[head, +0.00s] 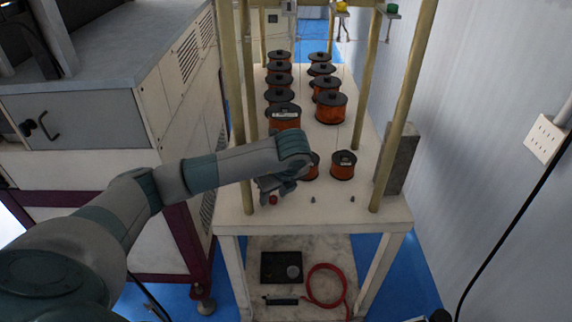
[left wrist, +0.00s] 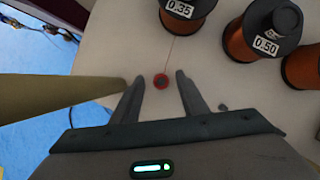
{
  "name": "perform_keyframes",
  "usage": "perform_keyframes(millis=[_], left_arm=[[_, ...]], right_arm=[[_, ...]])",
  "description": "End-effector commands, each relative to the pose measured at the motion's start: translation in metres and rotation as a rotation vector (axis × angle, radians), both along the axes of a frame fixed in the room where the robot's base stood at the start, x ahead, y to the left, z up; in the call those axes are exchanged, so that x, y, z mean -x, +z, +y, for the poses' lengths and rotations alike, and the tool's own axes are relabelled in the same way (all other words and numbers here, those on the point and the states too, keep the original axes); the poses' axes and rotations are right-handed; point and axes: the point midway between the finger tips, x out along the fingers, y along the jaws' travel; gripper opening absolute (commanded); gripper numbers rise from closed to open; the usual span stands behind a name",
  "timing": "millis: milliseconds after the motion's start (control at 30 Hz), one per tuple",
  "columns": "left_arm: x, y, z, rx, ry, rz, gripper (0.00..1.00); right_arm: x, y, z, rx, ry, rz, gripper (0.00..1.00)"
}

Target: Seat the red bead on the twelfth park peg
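The red bead (head: 273,199) is near the front left of the white table, in line with two small grey pegs, a middle peg (head: 313,199) and a right peg (head: 351,198). In the left wrist view the bead (left wrist: 160,81) is a red ring with a dark centre. A thin line runs from it toward the spool marked 0.35 (left wrist: 186,10). My left gripper (head: 270,187) is just above the bead. Its fingers (left wrist: 158,79) are spread, with the bead showing between the tips and a gap on both sides. Whether the bead rests fully down cannot be told. My right gripper is not in view.
Orange wire spools (head: 331,107) stand in two rows behind. Tan posts (head: 400,105) rise at the table corners; one post (left wrist: 60,95) is close left of my gripper. A grey block (head: 398,158) stands at right. The lower shelf holds a red hose loop (head: 326,285).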

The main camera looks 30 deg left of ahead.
Motion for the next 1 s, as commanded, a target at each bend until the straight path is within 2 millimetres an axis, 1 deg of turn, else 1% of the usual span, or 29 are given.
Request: perform_keyframes(millis=[33,100,200,300,500,700,1000], left_arm=[[0.0,0.012,-0.006,0.003,-0.004,-0.009,0.4],[0.002,0.025,-0.011,0.003,-0.005,-0.008,0.4],[0.005,0.045,-0.015,0.0,-0.004,-0.009,0.4],[0.008,0.059,-0.019,-0.002,-0.004,-0.008,0.4],[0.013,0.084,-0.029,-0.001,-0.003,-0.008,0.4],[0.018,0.109,-0.038,0.0,-0.003,-0.007,0.4],[0.025,0.142,-0.052,0.002,-0.002,-0.008,0.4]], right_arm=[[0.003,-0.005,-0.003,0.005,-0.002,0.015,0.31],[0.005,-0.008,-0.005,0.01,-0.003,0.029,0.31],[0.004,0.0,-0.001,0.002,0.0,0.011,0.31],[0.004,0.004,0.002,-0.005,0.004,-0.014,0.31],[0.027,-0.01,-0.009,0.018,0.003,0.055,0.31],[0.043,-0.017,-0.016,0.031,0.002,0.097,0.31],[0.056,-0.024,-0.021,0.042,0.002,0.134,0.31]])
